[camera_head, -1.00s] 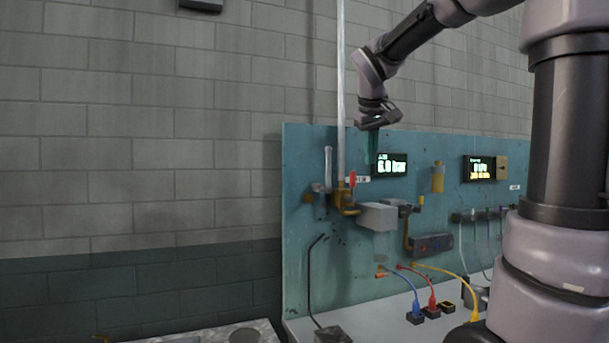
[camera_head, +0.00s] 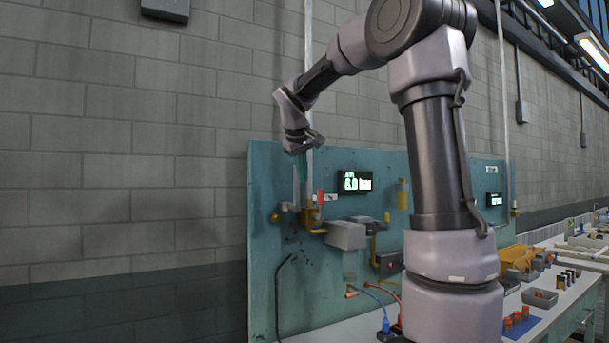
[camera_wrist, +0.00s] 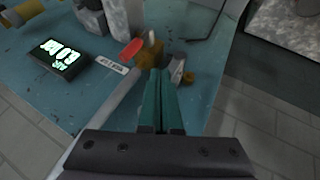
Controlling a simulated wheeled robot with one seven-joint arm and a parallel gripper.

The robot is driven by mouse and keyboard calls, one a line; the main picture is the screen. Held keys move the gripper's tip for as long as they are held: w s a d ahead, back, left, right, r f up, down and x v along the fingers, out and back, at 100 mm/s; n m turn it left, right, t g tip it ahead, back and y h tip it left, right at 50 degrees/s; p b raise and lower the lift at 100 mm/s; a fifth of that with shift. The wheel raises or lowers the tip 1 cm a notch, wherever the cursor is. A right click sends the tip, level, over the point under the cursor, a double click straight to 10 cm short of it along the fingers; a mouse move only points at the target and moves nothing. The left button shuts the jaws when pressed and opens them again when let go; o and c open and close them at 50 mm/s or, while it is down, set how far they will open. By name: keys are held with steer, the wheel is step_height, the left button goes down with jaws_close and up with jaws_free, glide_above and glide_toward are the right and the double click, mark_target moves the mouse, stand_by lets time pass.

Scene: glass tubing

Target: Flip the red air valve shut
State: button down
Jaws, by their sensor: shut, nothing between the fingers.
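The red valve lever (camera_head: 320,198) stands upright on a brass valve body (camera_head: 311,217) at the left part of the teal board. In the wrist view the red lever (camera_wrist: 131,49) lies up and left of my fingertips, beside the brass valve (camera_wrist: 150,52). My gripper (camera_head: 303,178) is above and slightly left of the lever in the head view, pointing down. Its teal fingers (camera_wrist: 160,74) are together and empty in the wrist view. I see a gap in the picture between fingers and lever, and no contact shows.
A vertical pipe (camera_head: 309,75) runs down to the valve, close by my gripper. A lit display (camera_head: 355,183) is right of the lever. A grey block (camera_head: 344,234) sits at the lower right. Wall space left of the teal board (camera_head: 262,270) is clear.

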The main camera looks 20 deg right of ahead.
mark_target(321, 194)
steer(key=w+d+f, duration=0.5)
steer(key=shift+d+f, duration=0.35)
steer(key=shift+d, duration=0.05)
steer(key=shift+w+d, duration=0.1)
steer(key=shift+w+d+r+m+g+y, duration=0.1)
steer(key=shift+d+r+m+g+y, duration=0.1)
steer(key=shift+d+y, duration=0.4)
steer(key=shift+w+d+r+m+g+y, duration=0.1)
steer(key=shift+d+m+y, duration=0.1)
steer(key=shift+d+y, duration=0.35)
steer(key=d+f+m+y, duration=0.1)
steer(key=d+y, duration=0.2)
steer(key=y, duration=0.1)
steer(key=w+d+f+m+g+y, duration=0.1)
steer(key=d+f+y, duration=0.1)
steer(key=d+y, duration=0.1)
steer(key=d+f+m+y, duration=0.1)
steer(key=d+f+y, duration=0.1)
steer(key=y, duration=0.3)
steer(key=shift+w+d+m+y, duration=0.3)
steer(key=shift+w+d+y, duration=0.1)
steer(key=shift+d, duration=0.25)
steer(key=shift+d+f+m+g+y, duration=0.25)
steer(key=shift+f+m+g+y, duration=0.05)
steer(key=shift+f+y, duration=0.55)
